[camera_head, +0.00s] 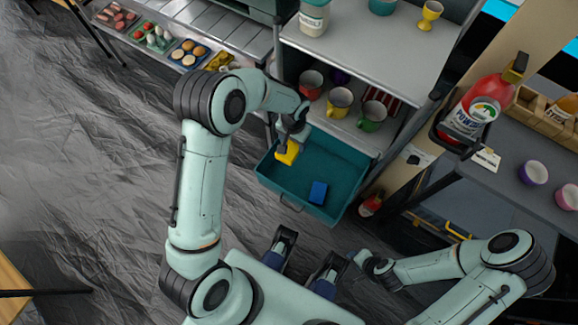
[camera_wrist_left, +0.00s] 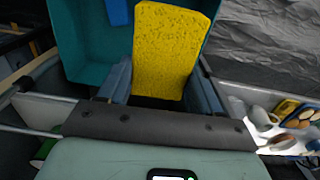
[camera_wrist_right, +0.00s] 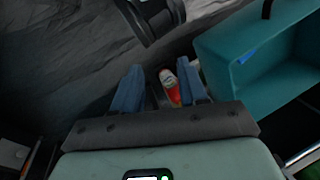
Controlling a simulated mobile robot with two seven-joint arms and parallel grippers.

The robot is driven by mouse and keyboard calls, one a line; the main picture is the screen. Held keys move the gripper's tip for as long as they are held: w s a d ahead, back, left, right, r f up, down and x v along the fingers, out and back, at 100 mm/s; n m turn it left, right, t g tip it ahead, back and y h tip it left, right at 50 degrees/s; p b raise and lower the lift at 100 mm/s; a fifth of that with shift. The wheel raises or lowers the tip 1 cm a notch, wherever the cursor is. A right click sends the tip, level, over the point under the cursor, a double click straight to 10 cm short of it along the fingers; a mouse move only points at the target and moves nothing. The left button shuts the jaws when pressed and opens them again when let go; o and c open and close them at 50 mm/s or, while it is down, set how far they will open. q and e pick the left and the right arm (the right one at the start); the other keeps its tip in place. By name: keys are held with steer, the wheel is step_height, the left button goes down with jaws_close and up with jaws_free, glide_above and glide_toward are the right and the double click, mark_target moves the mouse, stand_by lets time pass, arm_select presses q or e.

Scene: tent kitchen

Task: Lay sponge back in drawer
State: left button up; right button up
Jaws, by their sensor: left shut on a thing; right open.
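A yellow sponge (camera_head: 287,153) is held by my left gripper (camera_head: 290,143), over the far left part of the open teal drawer (camera_head: 278,188). In the left wrist view the yellow sponge (camera_wrist_left: 172,50) sits between the two fingers (camera_wrist_left: 165,85), with the drawer (camera_wrist_left: 85,45) behind it. I cannot tell whether the sponge touches the drawer bottom. A blue sponge (camera_head: 318,192) lies in the drawer, towards its right side. My right gripper (camera_head: 368,264) is to the front right of the drawer. In the right wrist view its fingers (camera_wrist_right: 160,88) are apart.
A shelf above the drawer holds several mugs (camera_head: 340,101). A red bottle (camera_head: 371,204) stands low beside the drawer's right side; it also shows in the right wrist view (camera_wrist_right: 170,88). A counter (camera_head: 510,160) is on the right. The floor on the left is clear.

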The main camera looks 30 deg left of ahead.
arm_select(q)
steer(key=b, duration=0.7)
glide_above(290, 173)
step_height(290, 173, down, 11)
arm_select(e)
steer(key=w+d+f+t+h+b, duration=0.1)
steer(key=w+d+f, duration=0.15)
steer(key=f, duration=0.35)
steer(key=w+d+f+t+b, duration=0.1)
steer(key=w+f, duration=0.3)
steer(key=f, duration=0.1)
arm_select(q)
step_height(290, 173, down, 15)
steer(key=shift+f+b, duration=0.1)
steer(key=shift+b, duration=0.65)
step_height(290, 173, down, 5)
steer(key=shift+f+b, duration=0.1)
steer(key=shift+b, duration=0.65)
arm_select(e)
steer(key=s+f+g, duration=0.2)
steer(key=s+f, duration=0.3)
steer(key=s, duration=0.1)
steer(key=shift+s+d+f+m, duration=0.2)
steer(key=shift+s+m, duration=0.2)
